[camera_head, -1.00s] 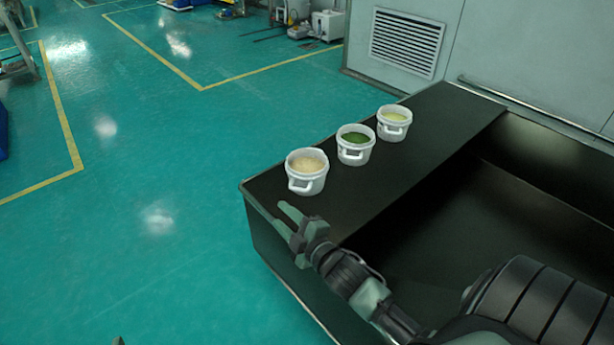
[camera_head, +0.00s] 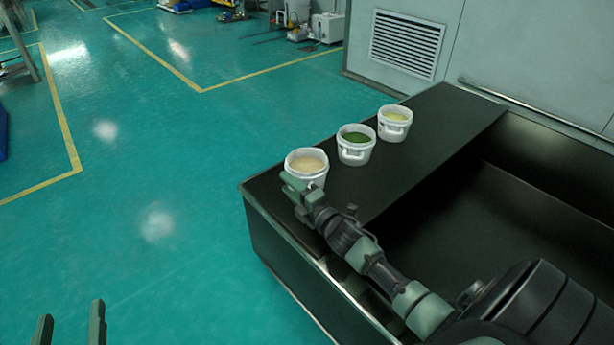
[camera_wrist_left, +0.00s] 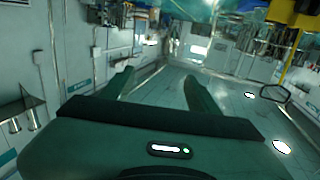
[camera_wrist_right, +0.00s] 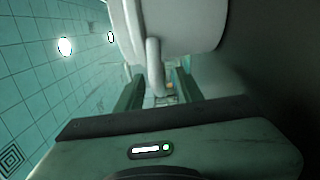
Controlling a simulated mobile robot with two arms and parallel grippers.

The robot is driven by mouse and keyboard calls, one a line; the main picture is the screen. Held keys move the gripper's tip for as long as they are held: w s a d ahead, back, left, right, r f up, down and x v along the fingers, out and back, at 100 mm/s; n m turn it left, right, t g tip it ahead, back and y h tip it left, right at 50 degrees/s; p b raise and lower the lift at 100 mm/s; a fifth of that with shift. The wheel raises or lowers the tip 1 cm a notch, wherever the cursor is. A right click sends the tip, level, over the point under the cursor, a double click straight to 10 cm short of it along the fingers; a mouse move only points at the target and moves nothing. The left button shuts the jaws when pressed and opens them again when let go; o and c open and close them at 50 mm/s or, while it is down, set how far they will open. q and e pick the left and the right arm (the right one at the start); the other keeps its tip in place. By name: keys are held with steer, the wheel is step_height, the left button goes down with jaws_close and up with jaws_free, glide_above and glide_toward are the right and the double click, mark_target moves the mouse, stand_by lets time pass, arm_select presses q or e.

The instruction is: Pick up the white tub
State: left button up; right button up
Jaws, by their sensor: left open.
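Three white tubs stand in a row on the black ledge. The nearest white tub (camera_head: 306,166) holds beige contents, the middle tub (camera_head: 356,146) green, and the far tub (camera_head: 394,124) pale yellow. My right gripper (camera_head: 291,184) is at the front of the nearest tub and partly hides it. In the right wrist view, this tub (camera_wrist_right: 190,25) fills the top, and its handle (camera_wrist_right: 154,68) hangs between the spread fingers (camera_wrist_right: 157,90). My left gripper (camera_head: 71,323) is open and empty over the floor, at the bottom left. The left wrist view also shows its fingers apart (camera_wrist_left: 155,85).
The black ledge (camera_head: 420,135) borders a deep black trough (camera_head: 520,190) on the right. A grey wall with a vent (camera_head: 407,45) stands behind. The green floor (camera_head: 150,150) to the left is clear.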

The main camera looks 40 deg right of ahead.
arm_select(q)
steer(key=shift+d+r+t+h, duration=0.2)
steer(key=shift+r+t, duration=0.2)
steer(key=shift+r, duration=0.4)
steer(key=shift+d+r+t+h, duration=0.15)
steer(key=shift+r+t, duration=0.25)
steer(key=shift+r, duration=0.4)
arm_select(e)
steer(key=shift+w, duration=1.15)
arm_select(q)
steer(key=shift+a, duration=0.1)
arm_select(e)
jaws_close()
